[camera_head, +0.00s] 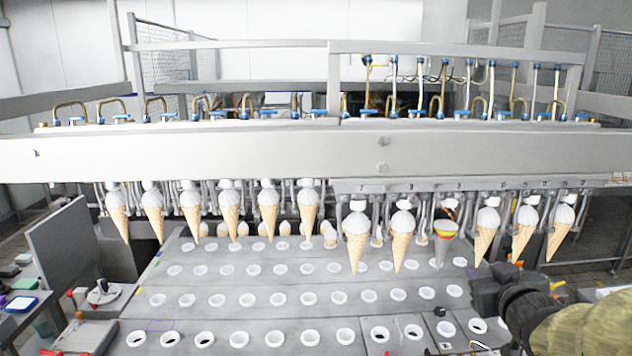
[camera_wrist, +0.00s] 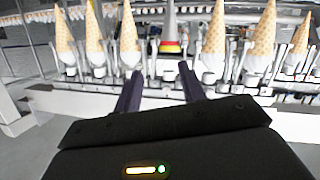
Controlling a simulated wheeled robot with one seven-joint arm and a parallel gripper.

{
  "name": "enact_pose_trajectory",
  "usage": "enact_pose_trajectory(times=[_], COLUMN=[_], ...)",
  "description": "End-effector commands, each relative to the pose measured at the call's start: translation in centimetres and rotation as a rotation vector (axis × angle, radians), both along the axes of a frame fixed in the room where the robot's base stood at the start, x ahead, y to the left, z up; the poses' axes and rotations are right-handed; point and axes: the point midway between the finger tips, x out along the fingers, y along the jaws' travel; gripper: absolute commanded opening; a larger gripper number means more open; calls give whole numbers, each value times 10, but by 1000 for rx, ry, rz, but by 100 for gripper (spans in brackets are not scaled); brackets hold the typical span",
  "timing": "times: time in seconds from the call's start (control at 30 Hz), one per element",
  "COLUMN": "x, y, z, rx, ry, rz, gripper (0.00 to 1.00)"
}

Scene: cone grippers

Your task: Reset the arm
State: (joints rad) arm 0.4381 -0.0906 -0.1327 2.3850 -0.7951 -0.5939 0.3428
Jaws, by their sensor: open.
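My gripper (camera_wrist: 158,82) is open, and nothing shows between its two dark fingers in the wrist view. In the head view, my dark wrist (camera_head: 505,295) and my sleeved arm come in from the lower right, and the fingertips cannot be made out. A grey cone with a red and yellow band (camera_head: 445,243) hangs in the row of cone grippers, left of and above my wrist. In the wrist view the picture is upside down, and this grey cone (camera_wrist: 171,35) stands beyond the fingers, apart from them.
Several waffle cones with white tops (camera_head: 403,238) hang under a long metal beam (camera_head: 230,155). Below lies a grey conveyor plate (camera_head: 250,320) with rows of white-rimmed holes. A side table with small items (camera_head: 20,305) stands at the left.

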Motion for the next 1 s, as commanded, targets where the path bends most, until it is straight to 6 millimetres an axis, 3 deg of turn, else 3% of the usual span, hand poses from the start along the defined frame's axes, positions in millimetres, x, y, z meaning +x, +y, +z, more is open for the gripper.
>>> enact_pose_trajectory(times=[0.13,0.27,0.4,0.5,0.6,0.7,1.0], x=[-2,-22,-61,-93,-117,-128,-128], y=[32,67,113,144,164,172,171], z=[-62,-116,-168,-194,-207,-211,-211], rx=[72,128,183,214,235,244,246], ry=[223,452,722,899,1018,1066,1067], rz=[-61,-90,-85,-67,-51,-44,-46], gripper=[41,41,41,41,41,41,41])
